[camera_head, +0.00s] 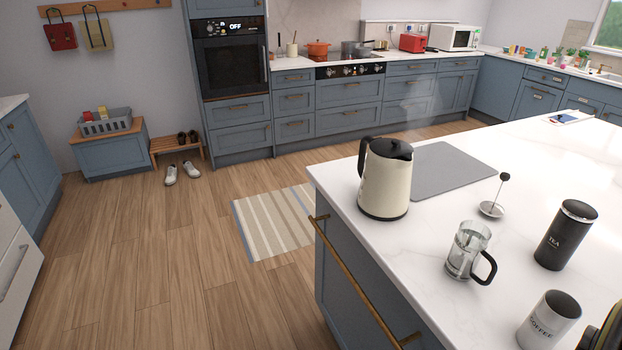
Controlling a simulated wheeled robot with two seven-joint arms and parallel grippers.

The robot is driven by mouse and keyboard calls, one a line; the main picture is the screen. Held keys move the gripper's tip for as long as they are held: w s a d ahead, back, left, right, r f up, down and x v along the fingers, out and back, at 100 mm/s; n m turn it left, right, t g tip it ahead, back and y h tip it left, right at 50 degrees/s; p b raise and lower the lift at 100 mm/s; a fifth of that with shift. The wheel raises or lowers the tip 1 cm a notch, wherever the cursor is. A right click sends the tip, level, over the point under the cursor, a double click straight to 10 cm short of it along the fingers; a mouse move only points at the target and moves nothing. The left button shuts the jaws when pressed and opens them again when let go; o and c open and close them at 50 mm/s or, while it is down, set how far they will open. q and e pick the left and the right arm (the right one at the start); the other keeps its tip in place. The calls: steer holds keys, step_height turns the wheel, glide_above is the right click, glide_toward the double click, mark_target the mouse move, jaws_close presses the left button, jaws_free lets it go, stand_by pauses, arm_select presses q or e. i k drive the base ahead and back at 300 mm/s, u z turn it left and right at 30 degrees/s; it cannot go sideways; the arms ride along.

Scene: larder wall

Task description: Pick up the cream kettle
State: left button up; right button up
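The cream kettle (384,184) stands upright on the white marble island top, close to its left edge. It has a black lid and spout area on top, a black handle on its left side and a dark base. Faint steam rises above it. Nothing hides it or touches it from the side.
A grey mat (450,170) lies behind the kettle. A glass press (468,252), its plunger (492,207), a black tea canister (566,235) and a coffee canister (549,320) stand to the right. A brass rail (355,280) runs along the island's side.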

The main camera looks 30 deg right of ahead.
mark_target(384, 193)
steer(key=u, duration=0.15)
steer(key=i, duration=1.5)
steer(key=z, duration=3.25)
steer(key=i, duration=0.55)
